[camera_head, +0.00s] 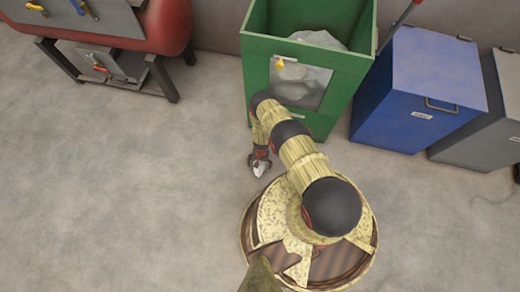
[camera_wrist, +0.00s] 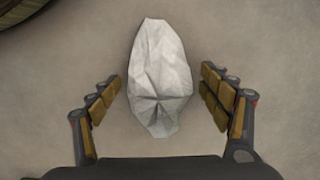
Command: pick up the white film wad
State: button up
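The white film wad (camera_wrist: 160,80) is a crumpled, pale, elongated lump on the bare floor. In the wrist view it lies between the two open fingers of my gripper (camera_wrist: 160,95), with a gap on each side. The wad's near end comes close to the palm edge. In the head view the wad (camera_head: 259,170) shows as a small white patch at the tip of my gripper (camera_head: 259,160), left of my base and in front of the green bin. I cannot tell the exact height of the fingers above the floor.
A green bin (camera_head: 258,75) with a window and pale film inside stands behind my arm. A blue lidded bin (camera_head: 425,75) and a grey bin (camera_head: 480,130) stand to its right. A red machine on a dark stand (camera_head: 150,75) is at upper left. The floor at left is clear.

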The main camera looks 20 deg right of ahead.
aim_at(260, 163)
jog(key=c, duration=1)
jog(key=shift+o, duration=0.2)
jog(key=shift+r+p, duration=0.65)
jog(key=shift+r, duration=0.15)
notch_tip(260, 163, up, 2)
jog(key=shift+r+p, duration=0.1)
jog(key=shift+p, duration=0.8)
jog(key=s+d+r+p, duration=0.8)
jog(key=d+r+p, duration=0.1)
jog(key=d+p, duration=0.1)
jog(key=shift+d, duration=0.7)
